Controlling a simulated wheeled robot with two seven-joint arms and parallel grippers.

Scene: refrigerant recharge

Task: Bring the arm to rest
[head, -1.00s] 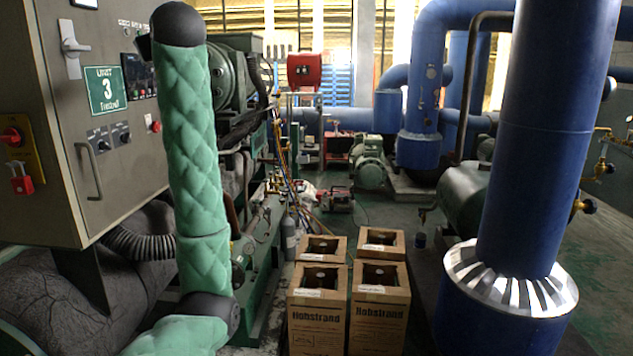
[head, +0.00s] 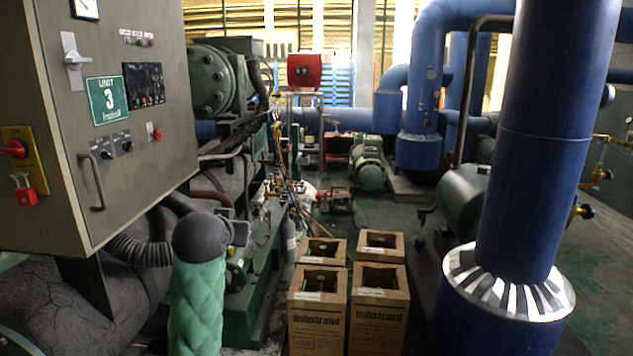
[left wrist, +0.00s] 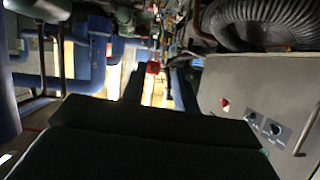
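My left arm (head: 197,305) is padded in green and rises from the bottom of the head view, left of centre. Its dark rounded joint (head: 203,238) is in front of the machinery, below the cabinet. A small dark part shows just right of this joint. In the left wrist view, the dark body of my left gripper (left wrist: 150,140) fills the lower middle. Its fingertips cannot be made out, and no held object shows. My right arm and right gripper are not in view.
A grey control cabinet (head: 150,70) stands close at left, with a corrugated hose (head: 140,250) below it. Several open cardboard boxes (head: 376,322) stand on the floor right of the arm. A thick blue pipe (head: 545,150) rises at right. Floor behind the boxes is partly clear.

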